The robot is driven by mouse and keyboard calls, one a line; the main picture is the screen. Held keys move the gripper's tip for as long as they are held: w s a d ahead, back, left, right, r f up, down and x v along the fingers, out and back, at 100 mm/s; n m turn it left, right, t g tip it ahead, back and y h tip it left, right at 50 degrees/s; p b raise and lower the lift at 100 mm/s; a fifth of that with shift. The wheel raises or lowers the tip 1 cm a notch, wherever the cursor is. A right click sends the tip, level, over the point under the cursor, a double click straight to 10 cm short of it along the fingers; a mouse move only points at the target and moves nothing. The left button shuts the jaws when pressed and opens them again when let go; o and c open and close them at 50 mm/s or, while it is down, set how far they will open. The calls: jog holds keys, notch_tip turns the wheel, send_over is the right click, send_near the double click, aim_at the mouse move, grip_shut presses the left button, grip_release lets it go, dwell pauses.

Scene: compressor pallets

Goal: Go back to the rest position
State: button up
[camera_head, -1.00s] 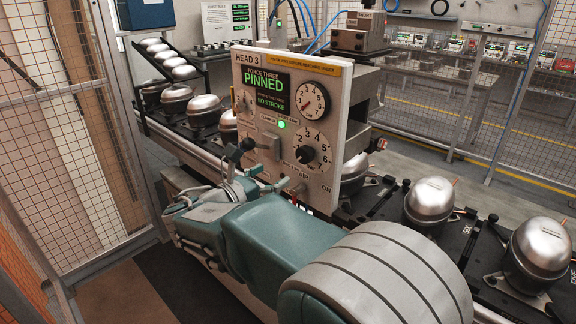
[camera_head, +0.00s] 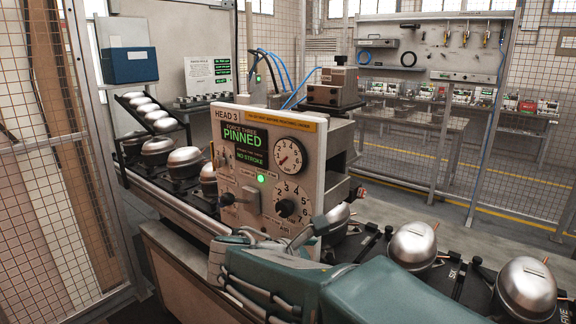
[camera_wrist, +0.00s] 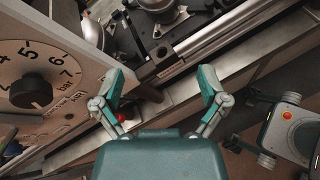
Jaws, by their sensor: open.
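My gripper (camera_head: 315,228) is low in front of the lower right edge of the control panel (camera_head: 293,204), clear of its dial and lever. In the wrist view my gripper (camera_wrist: 163,85) is open, its two teal fingers wide apart with nothing between them. The panel is marked HEAD 3 and its green display (camera_head: 243,145) reads PINNED and NO STROKE. A green lamp (camera_head: 261,178) is lit. A dark-knobbed lever (camera_head: 230,199) sticks out at the panel's lower left. The pressure knob (camera_head: 285,208) also shows in the wrist view (camera_wrist: 32,92).
Silver compressors (camera_head: 413,245) stand in a row on the dark conveyor line behind and right of the panel. A wire mesh fence (camera_head: 75,190) closes the left side. A workbench (camera_head: 440,118) stands at the back right, beyond open floor.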

jog(key=s+d+f+m+g+y, duration=0.3)
jog(key=s+d+m+g+y, duration=0.1)
jog(key=s+d+m, duration=0.45)
jog(key=s+f+m+y, duration=0.1)
jog(key=s+m+y, duration=0.2)
jog(key=s+m, duration=0.3)
jog(key=s+d+f+m+t+y, duration=0.1)
jog(key=s+f+m+y, duration=0.1)
jog(key=s+m, duration=0.4)
jog(key=shift+d+f+m+t+y, duration=0.25)
jog(key=shift+m+t+y, duration=0.1)
jog(key=shift+y, duration=0.25)
